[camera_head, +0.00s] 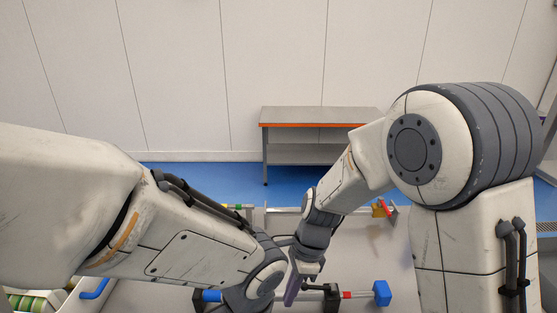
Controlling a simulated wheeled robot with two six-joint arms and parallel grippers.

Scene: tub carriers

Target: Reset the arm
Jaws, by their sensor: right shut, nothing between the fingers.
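My right arm comes in from the right and bends down over a light grey surface (375,255). My right gripper (291,297) points down near the bottom centre, with its dark purple-grey fingers shut and nothing seen between them. It is beside a dark bar with a blue block (382,293) and a red band at its right end. Whether the fingers touch the bar cannot be told. My left arm reaches in from the left, and its wrist bends down at the bottom edge. My left gripper is out of the frame.
A grey table with an orange edge (320,124) stands against the far wall on a blue floor. A second rod with red and yellow parts (383,208) lies farther back. Green and white rolls (33,302) and a blue handle (95,290) show at lower left.

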